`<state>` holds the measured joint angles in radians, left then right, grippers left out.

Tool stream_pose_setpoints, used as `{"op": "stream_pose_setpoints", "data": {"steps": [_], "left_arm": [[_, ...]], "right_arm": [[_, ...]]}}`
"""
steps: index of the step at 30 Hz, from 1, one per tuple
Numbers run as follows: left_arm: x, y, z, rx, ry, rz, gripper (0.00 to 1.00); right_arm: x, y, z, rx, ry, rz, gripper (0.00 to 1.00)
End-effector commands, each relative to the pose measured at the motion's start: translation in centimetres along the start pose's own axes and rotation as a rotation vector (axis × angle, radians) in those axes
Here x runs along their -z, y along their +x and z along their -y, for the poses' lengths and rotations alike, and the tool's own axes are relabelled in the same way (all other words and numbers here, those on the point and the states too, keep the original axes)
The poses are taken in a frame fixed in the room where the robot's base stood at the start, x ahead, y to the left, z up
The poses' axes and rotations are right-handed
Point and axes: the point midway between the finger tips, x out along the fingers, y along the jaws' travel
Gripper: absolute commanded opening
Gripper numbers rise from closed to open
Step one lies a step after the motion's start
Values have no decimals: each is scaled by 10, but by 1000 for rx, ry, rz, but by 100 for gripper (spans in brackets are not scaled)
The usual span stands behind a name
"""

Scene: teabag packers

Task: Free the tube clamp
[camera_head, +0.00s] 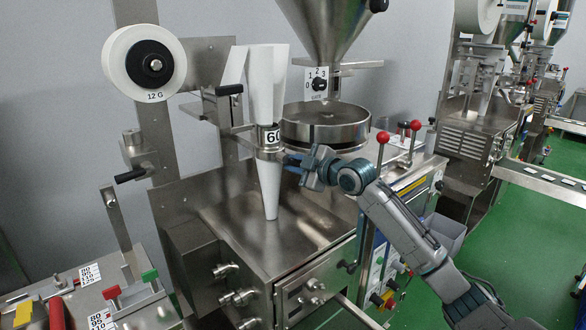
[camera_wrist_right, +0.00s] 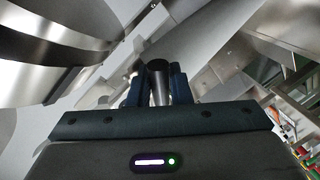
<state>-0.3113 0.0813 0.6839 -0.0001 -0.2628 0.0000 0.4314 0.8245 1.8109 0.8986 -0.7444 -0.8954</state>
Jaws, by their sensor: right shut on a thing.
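The white forming tube (camera_head: 267,88) marked 60 stands upright, narrowing to a pale cone (camera_head: 270,195) above the steel machine top. The metal tube clamp (camera_head: 270,154) is a ring around it just below the label. My right gripper (camera_head: 293,163) is at the right side of the clamp. In the right wrist view, the fingers (camera_wrist_right: 159,88) are shut on a dark-capped metal handle (camera_wrist_right: 158,70). In the head view the gripper hides most of this handle. Whether the clamp is loose cannot be told. My left gripper is not in view.
A white film roll (camera_head: 120,62) marked 12 G hangs at upper left. A steel round pan (camera_head: 325,125) sits below the hopper (camera_head: 327,25), close behind my gripper. Red-knobbed levers (camera_head: 383,138) rise near my right forearm. A lower bench with coloured handles is at bottom left.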

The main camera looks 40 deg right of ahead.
Motion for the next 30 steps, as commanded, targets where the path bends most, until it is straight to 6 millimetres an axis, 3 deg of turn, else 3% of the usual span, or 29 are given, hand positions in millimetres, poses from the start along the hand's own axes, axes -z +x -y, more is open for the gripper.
{"op": "stream_pose_setpoints", "data": {"steps": [9, 21, 30], "left_arm": [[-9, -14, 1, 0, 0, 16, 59], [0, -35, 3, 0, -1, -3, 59], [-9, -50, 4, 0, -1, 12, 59]], "right_arm": [[4, -3, -13, 0, -296, 60, 0], [12, -5, -25, -1, -667, 132, 0], [18, -6, -31, -3, -914, 180, 0]]}}
